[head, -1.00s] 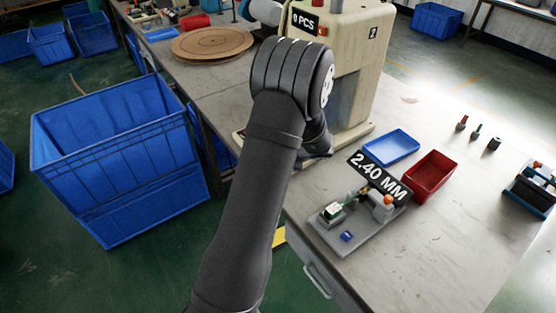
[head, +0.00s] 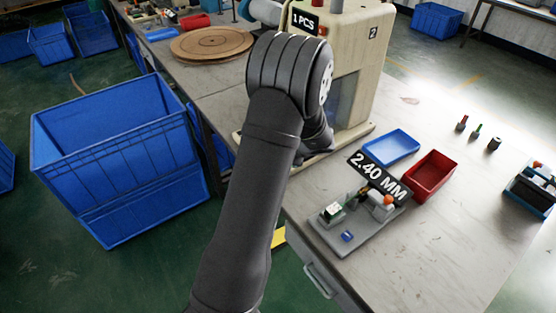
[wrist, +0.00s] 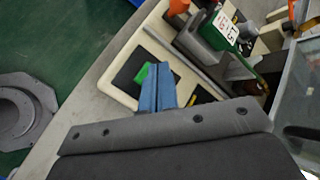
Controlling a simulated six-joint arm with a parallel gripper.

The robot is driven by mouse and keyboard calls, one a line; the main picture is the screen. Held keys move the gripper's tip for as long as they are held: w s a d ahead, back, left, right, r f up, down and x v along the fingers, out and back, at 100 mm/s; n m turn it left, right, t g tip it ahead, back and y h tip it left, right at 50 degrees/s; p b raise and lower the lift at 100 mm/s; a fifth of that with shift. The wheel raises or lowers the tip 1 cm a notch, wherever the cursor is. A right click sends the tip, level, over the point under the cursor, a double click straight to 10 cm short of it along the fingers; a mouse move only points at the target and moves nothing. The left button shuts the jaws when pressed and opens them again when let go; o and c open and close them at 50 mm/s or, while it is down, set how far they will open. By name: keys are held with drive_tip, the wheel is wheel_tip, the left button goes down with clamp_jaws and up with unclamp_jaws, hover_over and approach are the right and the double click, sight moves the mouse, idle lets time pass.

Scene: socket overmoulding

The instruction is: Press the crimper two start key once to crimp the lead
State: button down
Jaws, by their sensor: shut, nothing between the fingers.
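The crimper with the number 2 plate (head: 350,70) is a beige machine on the bench, behind my arm in the head view. Its sign (head: 304,21) reads 1 PCS. In the wrist view its pale base (wrist: 122,88) carries a dark panel with a green key (wrist: 143,74). My gripper (wrist: 160,66) is shut and empty, its blue fingers right beside the green key and partly over the panel. Whether the fingertips touch the key, I cannot tell. In the head view my gripper is hidden by my arm. I cannot pick out the lead clearly.
A grey fixture (head: 345,238) with a 2.40 MM sign stands at the bench's front. A blue tray (head: 391,147) and red bin (head: 430,175) are beside it. A big blue crate (head: 120,150) stands left on the floor.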

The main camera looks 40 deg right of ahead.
drive_tip(key=shift+r, duration=2.5)
drive_tip(key=shift+f, duration=0.15)
drive_tip(key=shift+r, duration=2.05)
